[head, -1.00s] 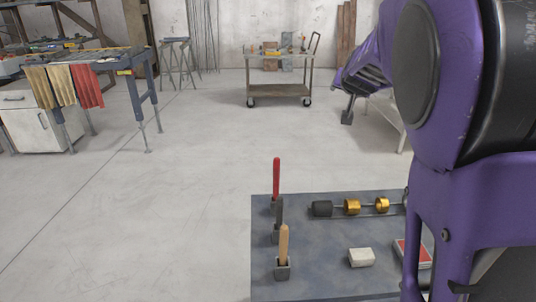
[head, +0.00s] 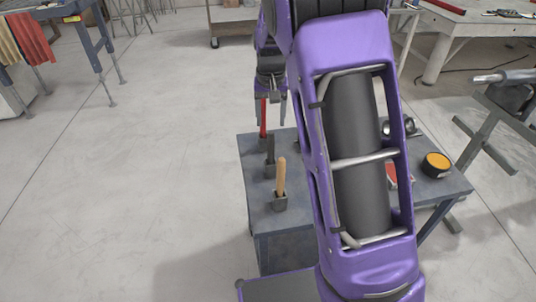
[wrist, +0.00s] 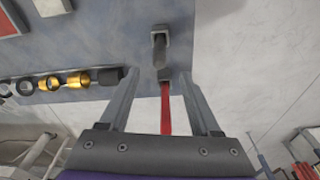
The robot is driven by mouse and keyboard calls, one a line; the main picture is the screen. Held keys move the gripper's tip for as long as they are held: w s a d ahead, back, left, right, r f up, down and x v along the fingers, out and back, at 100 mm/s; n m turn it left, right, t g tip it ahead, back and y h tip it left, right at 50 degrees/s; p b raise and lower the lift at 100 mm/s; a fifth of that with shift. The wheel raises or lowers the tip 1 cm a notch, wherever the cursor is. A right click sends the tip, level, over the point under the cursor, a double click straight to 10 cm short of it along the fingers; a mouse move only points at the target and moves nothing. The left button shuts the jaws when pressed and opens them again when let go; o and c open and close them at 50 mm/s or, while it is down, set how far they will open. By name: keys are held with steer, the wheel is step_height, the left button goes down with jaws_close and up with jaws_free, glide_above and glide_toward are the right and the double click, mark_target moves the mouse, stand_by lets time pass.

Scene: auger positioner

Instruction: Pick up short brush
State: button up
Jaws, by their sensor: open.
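Three upright handles stand in small grey holders along the left edge of the grey table: a red handle (head: 263,117) at the back, a dark handle (head: 270,149) in the middle and a wooden handle (head: 281,176) in front. I cannot tell which is the short brush; no bristles show. My gripper (head: 270,118) is open and points down at the back handle. In the wrist view, the red handle (wrist: 166,112) lies between the spread fingers (wrist: 164,76), with no clear contact. The dark handle (wrist: 160,48) is beyond the fingertips. The wooden handle is out of the wrist view.
The grey table (head: 283,222) also bears a rod with gold rings (wrist: 62,81) and a black block (wrist: 108,76). An orange-topped black round thing (head: 437,164) sits at its right. My arm hides the table's middle. Open floor (head: 130,180) lies to the left.

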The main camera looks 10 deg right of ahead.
mark_target(271, 150)
steer(key=f, duration=0.5)
steer(key=w+f, duration=0.1)
steer(key=f, duration=0.2)
steer(key=shift+d+f+b, duration=0.1)
steer(key=shift+b, duration=0.3)
step_height(271, 150, down, 5)
steer(key=shift+f+b, duration=0.1)
steer(key=shift+b, duration=0.3)
jaws_close()
